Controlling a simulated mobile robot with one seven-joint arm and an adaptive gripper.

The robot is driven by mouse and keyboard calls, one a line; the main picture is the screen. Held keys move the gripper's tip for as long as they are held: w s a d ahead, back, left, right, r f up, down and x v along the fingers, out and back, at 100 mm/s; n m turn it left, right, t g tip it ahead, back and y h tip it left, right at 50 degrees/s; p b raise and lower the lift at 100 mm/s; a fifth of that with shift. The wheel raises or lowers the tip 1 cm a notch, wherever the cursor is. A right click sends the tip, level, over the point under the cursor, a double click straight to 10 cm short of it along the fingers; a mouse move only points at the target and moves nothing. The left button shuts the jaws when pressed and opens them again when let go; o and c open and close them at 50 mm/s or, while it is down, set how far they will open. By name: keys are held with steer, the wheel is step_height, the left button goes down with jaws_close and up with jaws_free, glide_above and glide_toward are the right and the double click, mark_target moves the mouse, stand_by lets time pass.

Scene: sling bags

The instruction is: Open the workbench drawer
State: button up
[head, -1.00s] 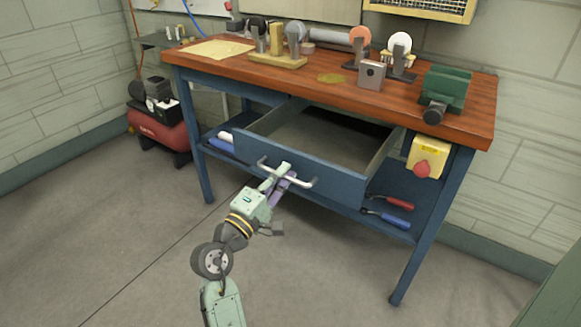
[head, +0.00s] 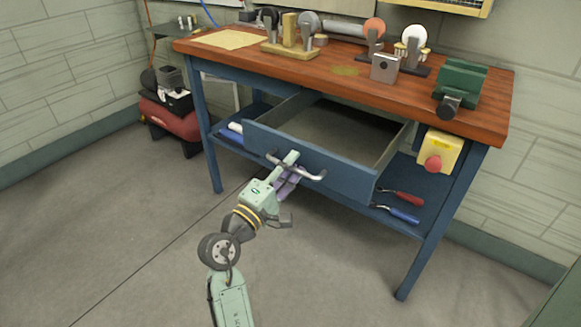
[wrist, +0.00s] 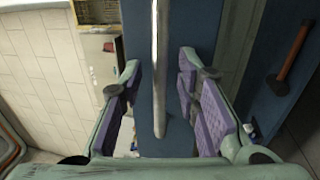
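The blue workbench drawer (head: 310,160) is pulled well out from under the wooden top of the workbench (head: 330,72), and its empty-looking inside shows. A metal bar handle (head: 312,175) is fixed across its front. My gripper (head: 289,168) is at the middle of the handle, in front of the drawer. In the wrist view, the handle (wrist: 159,90) runs between the two purple-padded fingers of my gripper (wrist: 158,75). The fingers are spread, with a visible gap on each side of the bar. The exact fingertip contact is hidden in the head view.
A lower shelf (head: 405,180) under the drawer holds red and blue handled tools. A yellow box with a red button (head: 438,150) hangs right of the drawer. A green vise (head: 460,82) is on the top. A red compressor (head: 172,118) stands at left. The front floor is clear.

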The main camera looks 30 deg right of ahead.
steer(key=shift+a, duration=0.15)
steer(key=v, duration=1.1)
steer(key=shift+s+a, duration=0.2)
steer(key=shift+a, duration=0.1)
steer(key=shift+f, duration=0.1)
